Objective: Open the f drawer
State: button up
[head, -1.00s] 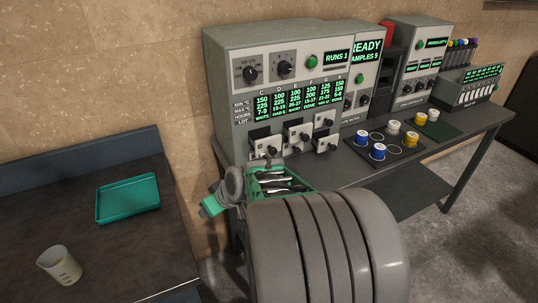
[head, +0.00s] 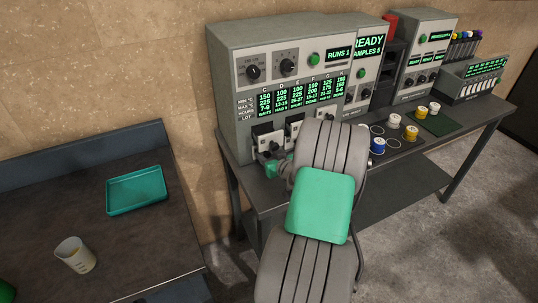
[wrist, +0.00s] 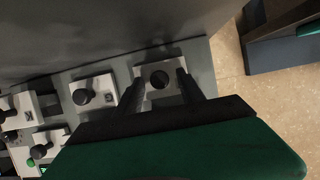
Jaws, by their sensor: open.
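The grey cabinet (head: 240,85) stands on the bench with columns lettered on its green display. Below it are small pale drawers (head: 270,142) with black knobs, partly hidden by my arm in the head view. In the wrist view my open gripper (wrist: 160,79) has one finger on each side of the black knob (wrist: 158,80) of the end drawer (wrist: 148,70). I cannot tell whether the fingers touch it. Another drawer (wrist: 93,92) with a knob is beside it, with more at the far left. The letters are too small to tell which is the f drawer.
A teal tray (head: 137,190) and a beaker (head: 75,255) stand on the dark left counter. Capped sample jars (head: 410,133) stand on the bench right of the cabinet. A rack (head: 480,80) is at the bench's far end. Floor shows between counter and bench.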

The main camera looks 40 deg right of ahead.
grip_shut()
dwell(0.4)
dwell(0.8)
